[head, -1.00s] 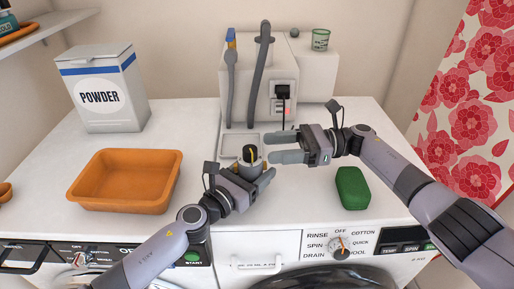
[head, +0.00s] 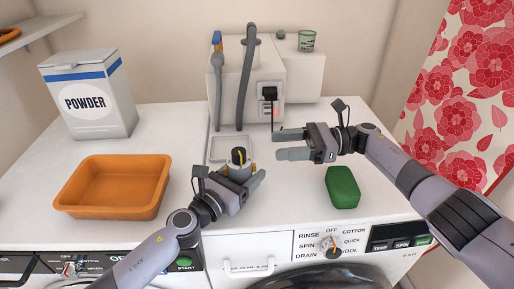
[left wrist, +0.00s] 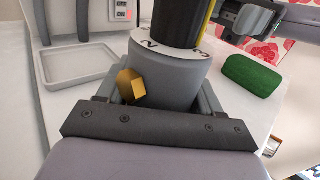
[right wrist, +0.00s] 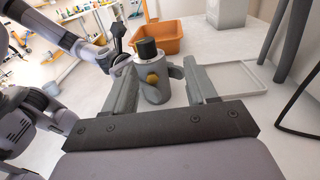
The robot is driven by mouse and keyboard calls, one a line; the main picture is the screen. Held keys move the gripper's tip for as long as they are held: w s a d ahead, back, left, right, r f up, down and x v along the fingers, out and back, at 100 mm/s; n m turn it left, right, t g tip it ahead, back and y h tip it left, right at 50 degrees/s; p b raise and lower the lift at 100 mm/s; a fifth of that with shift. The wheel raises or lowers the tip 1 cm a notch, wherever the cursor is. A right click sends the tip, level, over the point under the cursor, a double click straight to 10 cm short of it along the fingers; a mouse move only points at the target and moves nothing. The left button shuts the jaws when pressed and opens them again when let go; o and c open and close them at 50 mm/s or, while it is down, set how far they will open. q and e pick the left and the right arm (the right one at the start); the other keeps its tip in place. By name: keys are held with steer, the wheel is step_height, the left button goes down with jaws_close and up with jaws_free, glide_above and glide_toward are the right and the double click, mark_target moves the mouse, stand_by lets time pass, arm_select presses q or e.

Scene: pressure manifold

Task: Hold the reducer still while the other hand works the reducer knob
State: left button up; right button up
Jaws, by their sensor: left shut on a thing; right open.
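The reducer (head: 238,171) is a grey cylinder with a brass fitting, standing upright on the white top. Its black knob (head: 239,156) has a yellow mark and sits on a numbered dial, seen close in the left wrist view (left wrist: 177,20). My left gripper (head: 252,183) is shut on the reducer's grey body (left wrist: 165,75), low down. My right gripper (head: 278,144) is open and empty, to the right of the knob and apart from it. In the right wrist view the reducer (right wrist: 152,82) shows beyond and between the open fingers.
A shallow grey tray (head: 213,154) lies behind the reducer, before a white box (head: 240,85) with hoses. A green block (head: 342,187) lies at right, an orange tub (head: 113,186) at left. A powder box (head: 88,95) stands behind the tub.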

mark_target(240, 156)
steer(key=w+a+r+m+t+h, duration=0.1)
steer(key=w+a+m+t+h, duration=0.25)
steer(key=m+t, duration=0.35)
steer(key=w+a+r+m+t+h, duration=0.1)
steer(key=w+a+m+t+h, duration=0.25)
steer(key=t, duration=0.65)
steer(key=s+a+f+m+t+h, duration=0.1)
steer(key=s+m+h, duration=0.3)
steer(key=s, duration=0.7)
steer(key=s+a+m+h, duration=0.25)
steer(key=s+h, duration=0.25)
steer(key=s, duration=0.5)
steer(key=w, duration=1.1)
steer(key=shift+w+a+f, duration=0.1)
steer(key=shift+w, duration=0.15)
steer(key=c, duration=0.9)
